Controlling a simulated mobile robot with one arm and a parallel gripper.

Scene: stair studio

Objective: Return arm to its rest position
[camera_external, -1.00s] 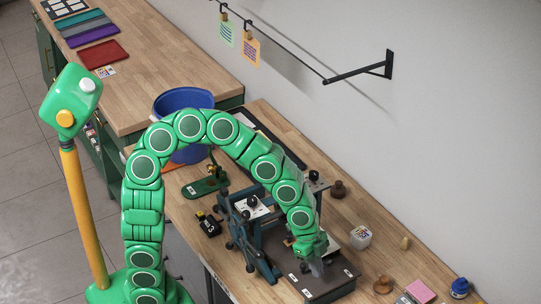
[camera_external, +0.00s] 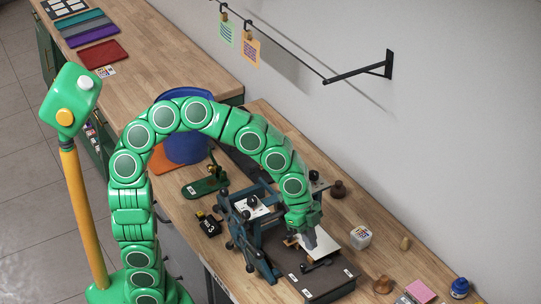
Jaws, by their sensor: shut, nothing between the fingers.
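My green segmented arm arches from its base at the lower left over the wooden workbench (camera_external: 350,215). My gripper (camera_external: 311,246) hangs from its end, pointing down, just above a dark flat board that belongs to a blue-grey press-like device (camera_external: 248,228). The gripper is small in the picture and appears shut and empty. A white plate (camera_external: 332,238) lies beside the gripper, and a small dark handled tool (camera_external: 316,263) lies on the board (camera_external: 310,284) below it. Part of the device is hidden behind the arm.
A blue bucket (camera_external: 186,147) stands behind the arm. A green stand (camera_external: 205,184) and a black labelled block (camera_external: 208,224) sit left of the device. A white jar (camera_external: 361,237), wooden stamps, a pink pad (camera_external: 420,291) and a blue knob (camera_external: 459,287) are to the right. A wall rod (camera_external: 358,70) hangs above.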

